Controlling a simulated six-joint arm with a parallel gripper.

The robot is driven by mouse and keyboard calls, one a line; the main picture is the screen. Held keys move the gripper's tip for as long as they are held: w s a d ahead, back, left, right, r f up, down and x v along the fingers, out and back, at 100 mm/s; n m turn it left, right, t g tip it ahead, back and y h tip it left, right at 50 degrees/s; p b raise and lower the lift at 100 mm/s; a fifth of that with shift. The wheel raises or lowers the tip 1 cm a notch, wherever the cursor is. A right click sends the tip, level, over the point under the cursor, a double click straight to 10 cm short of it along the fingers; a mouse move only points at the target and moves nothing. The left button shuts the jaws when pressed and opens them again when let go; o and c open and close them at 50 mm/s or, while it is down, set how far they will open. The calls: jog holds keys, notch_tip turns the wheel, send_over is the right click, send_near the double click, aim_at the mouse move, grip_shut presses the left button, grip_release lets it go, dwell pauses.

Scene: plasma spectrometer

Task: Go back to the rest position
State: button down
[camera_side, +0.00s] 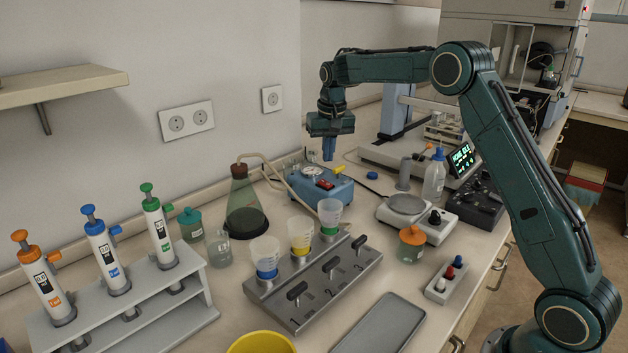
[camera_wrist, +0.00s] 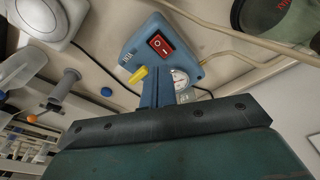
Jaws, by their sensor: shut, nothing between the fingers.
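My gripper (camera_side: 328,149) is shut and empty. It points straight down in the side view, above the blue pump box (camera_side: 318,186) with the red switch. The arm above it is bent, with the forearm level. In the wrist view my gripper (camera_wrist: 172,92) has its fingers together, in front of the pump box (camera_wrist: 150,45). The side view shows the fingers apart from the box top.
A flask (camera_side: 245,205) stands left of the pump box. A filter manifold (camera_side: 318,280) with several cups, a pipette rack (camera_side: 130,300), a grey tray (camera_side: 378,328) and a balance (camera_side: 408,206) occupy the bench. A bottle (camera_side: 434,180) stands at right.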

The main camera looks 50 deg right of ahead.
jog(key=shift+r, duration=0.3)
jog(key=s+a+r+n+t, duration=0.1)
jog(key=s+a+r, duration=0.45)
jog(key=s, duration=0.35)
jog(key=s+a+r+n+t, duration=0.1)
jog(key=s+a+r+n, duration=0.1)
jog(key=s+a+r, duration=0.35)
jog(key=s+a+f+n+t, duration=0.1)
jog(key=s+a+f, duration=0.1)
jog(key=s, duration=1)
jog(key=s+a+f+n+t, duration=0.1)
jog(key=s+f+n, duration=0.1)
jog(key=s, duration=1)
jog(key=shift+s+a+f+y, duration=0.35)
jog(key=shift+a+f+y, duration=0.05)
